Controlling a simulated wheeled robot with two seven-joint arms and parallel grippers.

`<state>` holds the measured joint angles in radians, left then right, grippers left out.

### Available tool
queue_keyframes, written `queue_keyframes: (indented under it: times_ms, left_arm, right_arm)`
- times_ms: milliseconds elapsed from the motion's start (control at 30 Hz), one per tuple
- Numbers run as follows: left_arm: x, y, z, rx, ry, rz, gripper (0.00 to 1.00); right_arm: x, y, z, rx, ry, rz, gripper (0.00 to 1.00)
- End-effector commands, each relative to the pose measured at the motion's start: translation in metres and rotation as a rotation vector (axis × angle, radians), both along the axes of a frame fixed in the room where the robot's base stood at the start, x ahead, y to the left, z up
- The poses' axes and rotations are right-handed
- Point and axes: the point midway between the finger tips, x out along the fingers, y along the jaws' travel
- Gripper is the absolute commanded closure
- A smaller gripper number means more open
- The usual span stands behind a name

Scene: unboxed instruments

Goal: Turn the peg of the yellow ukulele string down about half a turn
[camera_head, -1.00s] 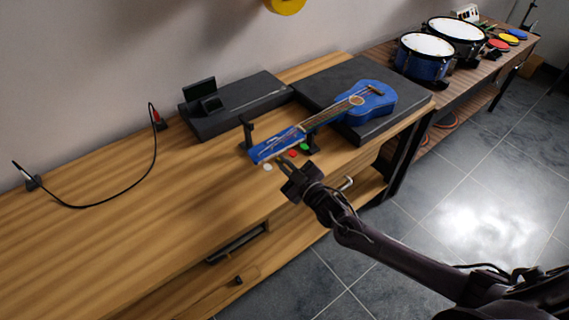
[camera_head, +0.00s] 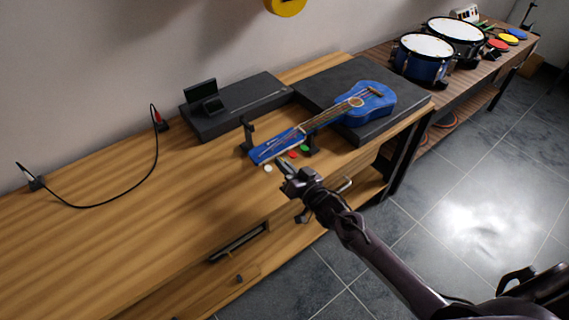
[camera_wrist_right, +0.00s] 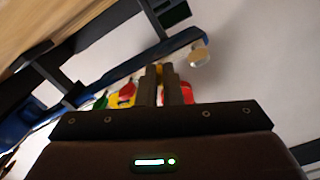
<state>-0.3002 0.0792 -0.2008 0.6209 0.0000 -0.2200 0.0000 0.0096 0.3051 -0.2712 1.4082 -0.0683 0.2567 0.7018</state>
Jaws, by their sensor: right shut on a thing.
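The blue ukulele (camera_head: 372,104) lies with its neck pointing left toward the table's front. Its headstock (camera_head: 264,151) rests near a black stand. White (camera_head: 268,168), red (camera_head: 292,154) and green (camera_head: 305,148) pegs show along the headstock's front side. My right gripper (camera_head: 282,165) is at this row, between the white and red pegs. In the right wrist view its two fingers (camera_wrist_right: 165,86) are close together, with a bit of the yellow peg (camera_wrist_right: 158,68) showing at their tips. They appear shut on it; the fingers hide most of it. My left gripper is out of view.
A black mat or case (camera_head: 335,75) lies under the ukulele's body. A black box (camera_head: 240,108) with a small screen stands at the back. A cable (camera_head: 155,150) lies on the left. Drums (camera_head: 420,68) stand at the far right.

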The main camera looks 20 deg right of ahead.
Motion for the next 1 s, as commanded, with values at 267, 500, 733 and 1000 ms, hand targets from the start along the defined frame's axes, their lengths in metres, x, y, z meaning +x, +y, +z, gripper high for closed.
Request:
queue_keyframes:
  times_ms: [267, 500, 733, 1000]
  left_arm:
    - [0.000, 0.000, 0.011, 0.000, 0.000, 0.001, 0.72]
    - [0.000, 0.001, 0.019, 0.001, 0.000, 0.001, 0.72]
    - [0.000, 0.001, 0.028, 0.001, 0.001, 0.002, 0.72]
    - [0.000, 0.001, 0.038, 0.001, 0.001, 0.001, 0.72]
  right_arm:
    - [0.000, 0.000, 0.002, 0.250, 0.090, -0.003, 1.00]
    - [0.000, 0.000, 0.002, 0.463, 0.168, -0.003, 1.00]
    - [0.000, 0.001, 0.002, 0.667, 0.243, -0.001, 1.00]
    - [0.000, 0.000, 0.003, 0.877, 0.319, -0.002, 1.00]
